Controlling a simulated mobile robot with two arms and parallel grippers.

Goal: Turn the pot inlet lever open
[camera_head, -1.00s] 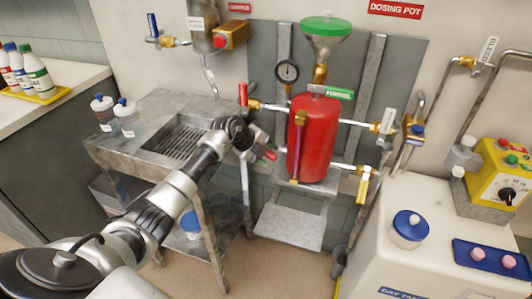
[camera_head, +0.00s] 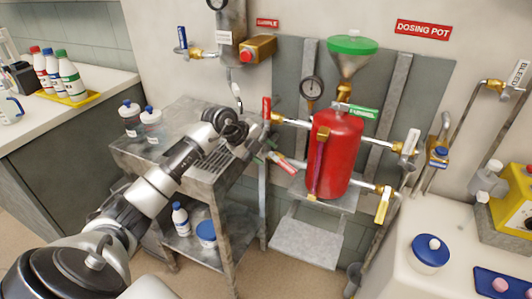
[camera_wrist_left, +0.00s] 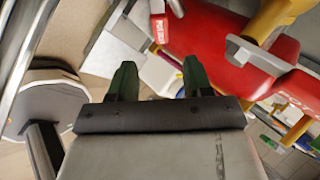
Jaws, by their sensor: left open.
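The red dosing pot (camera_head: 335,158) stands upright against the wall. An upright red lever (camera_head: 267,108) is on its upper left pipe. A lower red lever (camera_head: 288,164) sits beside the pot's lower left side; I cannot tell for sure which is the inlet lever. My left gripper (camera_head: 264,152) is open and empty, its green fingertips just left of the lower red lever. In the left wrist view, the spread green fingers (camera_wrist_left: 160,80) point toward a red lever with white letters (camera_wrist_left: 158,28), with a gap between. The red pot (camera_wrist_left: 220,35) fills the upper right there.
A grey metal sink stand (camera_head: 140,155) is below my left arm. A white-handled lever (camera_head: 410,142) and a yellow lever (camera_head: 383,206) are right of the pot. A green funnel (camera_head: 352,45) tops it, and a gauge (camera_head: 312,88) is at its left.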

